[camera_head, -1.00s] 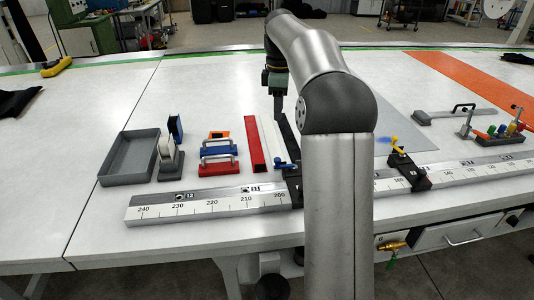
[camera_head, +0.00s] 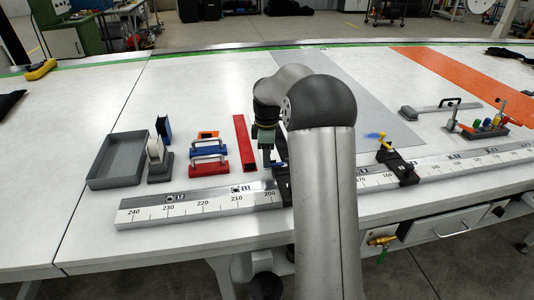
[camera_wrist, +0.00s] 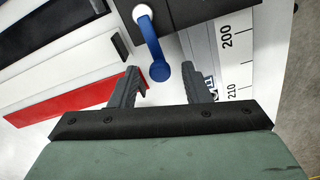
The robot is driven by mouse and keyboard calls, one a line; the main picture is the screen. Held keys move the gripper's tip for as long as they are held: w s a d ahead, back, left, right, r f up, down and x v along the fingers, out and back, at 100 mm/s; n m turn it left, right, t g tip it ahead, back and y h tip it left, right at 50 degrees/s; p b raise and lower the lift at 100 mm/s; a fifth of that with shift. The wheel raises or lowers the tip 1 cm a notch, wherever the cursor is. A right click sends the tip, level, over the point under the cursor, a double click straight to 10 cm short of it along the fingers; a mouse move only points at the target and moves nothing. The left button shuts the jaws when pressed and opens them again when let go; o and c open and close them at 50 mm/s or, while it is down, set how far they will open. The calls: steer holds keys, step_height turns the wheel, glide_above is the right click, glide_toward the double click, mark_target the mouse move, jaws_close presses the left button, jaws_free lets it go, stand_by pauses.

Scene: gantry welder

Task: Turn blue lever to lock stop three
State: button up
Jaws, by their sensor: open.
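The blue lever (camera_wrist: 158,50) shows in the wrist view, with its round end pointing down the picture between my fingers. It sits on a black stop block (camera_wrist: 185,10) beside the scale rail, near the 200 mark. My gripper (camera_wrist: 159,58) is open, one finger on either side of the lever in the picture. I cannot tell whether a finger touches it. In the head view my gripper (camera_head: 268,160) is low over the rail at this stop, and my arm hides most of the block and lever.
The scale rail (camera_head: 150,213) runs along the front table edge. Another black stop (camera_head: 403,166) with a yellow lever (camera_head: 384,141) stands to the right. A red bar (camera_head: 244,142), red and blue handled blocks (camera_head: 208,170) and a grey tray (camera_head: 117,160) lie left of my gripper.

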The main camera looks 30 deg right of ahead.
steer(key=shift+f, duration=0.2)
steer(key=shift+c, duration=0.3)
jaws_close()
steer(key=shift+w, duration=0.1)
steer(key=w+d+m+p, duration=0.2)
steer(key=w+d+m, duration=0.2)
steer(key=m, duration=1.1)
steer(key=shift+d+p, duration=0.35)
steer(key=shift+d, duration=0.45)
steer(key=shift+m, duration=0.3)
